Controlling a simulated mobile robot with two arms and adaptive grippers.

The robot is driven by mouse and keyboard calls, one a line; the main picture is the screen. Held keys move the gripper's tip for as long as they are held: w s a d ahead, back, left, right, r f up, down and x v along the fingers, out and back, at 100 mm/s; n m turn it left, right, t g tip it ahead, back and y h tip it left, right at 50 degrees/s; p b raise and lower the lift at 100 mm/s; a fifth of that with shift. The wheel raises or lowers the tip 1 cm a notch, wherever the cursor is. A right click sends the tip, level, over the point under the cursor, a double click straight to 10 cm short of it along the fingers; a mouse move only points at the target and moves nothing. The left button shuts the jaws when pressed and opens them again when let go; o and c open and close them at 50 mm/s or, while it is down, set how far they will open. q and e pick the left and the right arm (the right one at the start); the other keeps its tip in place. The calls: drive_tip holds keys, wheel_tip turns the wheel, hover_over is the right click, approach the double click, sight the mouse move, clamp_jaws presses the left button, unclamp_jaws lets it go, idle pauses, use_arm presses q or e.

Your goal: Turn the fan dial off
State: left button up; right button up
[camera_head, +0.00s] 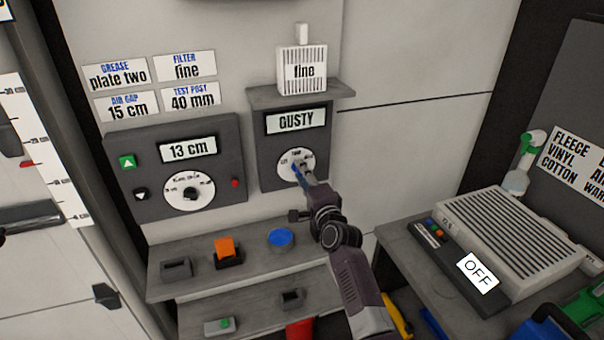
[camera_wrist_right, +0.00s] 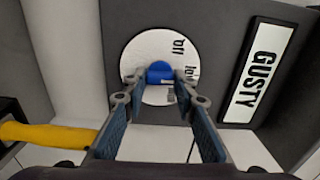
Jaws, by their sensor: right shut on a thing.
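The fan dial (camera_head: 290,164) is a white disc with a blue knob, low on a dark grey panel (camera_head: 267,147). The panel's display (camera_head: 296,120) reads GUSTY. My right gripper (camera_head: 300,172) reaches up to the dial from below. In the right wrist view, the gripper (camera_wrist_right: 158,88) has its fingertips on either side of the blue knob (camera_wrist_right: 159,72) and is shut on it. Part of the dial's lettering shows there, including "off"; the fingers hide some of the rest. My left gripper is not in view.
A second panel (camera_head: 176,168) left of the fan panel reads 13 cm and has its own dial. Below, a ledge holds an orange block (camera_head: 224,247) and a blue disc (camera_head: 280,238). A slatted unit (camera_head: 510,240) stands right.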

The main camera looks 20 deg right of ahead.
drive_tip(key=n, duration=1.1)
drive_tip(key=shift+a+f+p, duration=0.1)
drive_tip(key=shift+f+p, duration=0.05)
drive_tip(key=shift+p, duration=0.2)
drive_tip(key=shift+n, duration=0.4)
drive_tip(key=o, duration=1.1)
drive_tip(key=s, duration=1.2)
drive_tip(key=shift+d, duration=0.25)
